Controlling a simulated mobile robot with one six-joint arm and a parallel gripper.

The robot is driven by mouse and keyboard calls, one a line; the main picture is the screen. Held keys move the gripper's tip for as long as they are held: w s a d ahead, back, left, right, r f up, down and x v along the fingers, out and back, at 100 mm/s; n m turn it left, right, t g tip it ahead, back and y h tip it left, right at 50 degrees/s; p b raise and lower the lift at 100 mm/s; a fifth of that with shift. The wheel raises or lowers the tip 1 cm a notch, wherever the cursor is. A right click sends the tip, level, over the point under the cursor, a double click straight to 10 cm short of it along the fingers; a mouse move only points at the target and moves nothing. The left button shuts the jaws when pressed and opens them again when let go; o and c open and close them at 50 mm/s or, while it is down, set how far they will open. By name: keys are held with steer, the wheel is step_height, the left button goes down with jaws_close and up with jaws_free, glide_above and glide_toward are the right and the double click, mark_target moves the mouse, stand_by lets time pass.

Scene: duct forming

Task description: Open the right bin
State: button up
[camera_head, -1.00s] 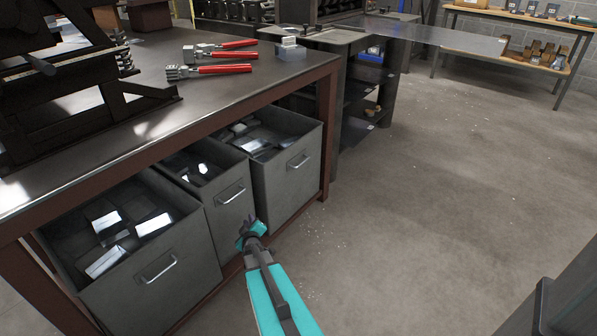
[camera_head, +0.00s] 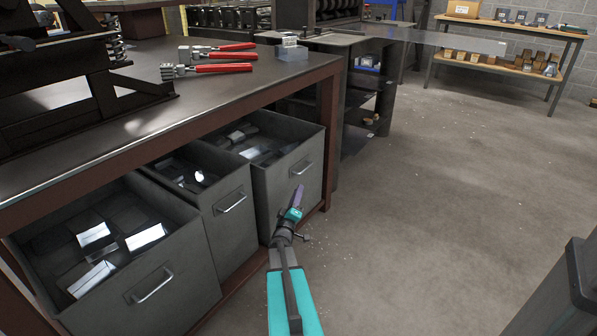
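Three grey metal bins stand in a row under the workbench. The right bin (camera_head: 288,184) is the farthest one, with a silver bar handle (camera_head: 301,167) on its front and metal pieces inside. The middle bin (camera_head: 232,228) and the left bin (camera_head: 150,290) have similar handles. All three are partly under the bench top. My gripper (camera_head: 297,197) is in front of the right bin's face, just below its handle in the picture. I cannot tell whether it touches the bin, and its fingers are too small and edge-on to tell if they are open.
The workbench (camera_head: 200,98) has a reddish-brown frame, with a leg (camera_head: 330,140) just right of the right bin. Red-handled pliers (camera_head: 215,68) lie on top. A dark shelf unit (camera_head: 362,110) stands behind. The concrete floor (camera_head: 440,200) to the right is clear.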

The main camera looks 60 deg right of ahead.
mark_target(306, 168)
steer(key=shift+d+r, duration=0.1)
steer(key=shift+d, duration=0.1)
steer(key=shift+w, duration=0.15)
steer(key=b+x, duration=0.3)
steer(key=x, duration=0.9)
steer(key=shift+d+b, duration=0.15)
steer(key=shift+b, duration=0.25)
steer(key=shift+w+d+r, duration=0.2)
steer(key=shift+w+d, duration=0.05)
steer(key=shift+d, duration=0.35)
steer(key=shift+c, duration=0.3)
jaws_close()
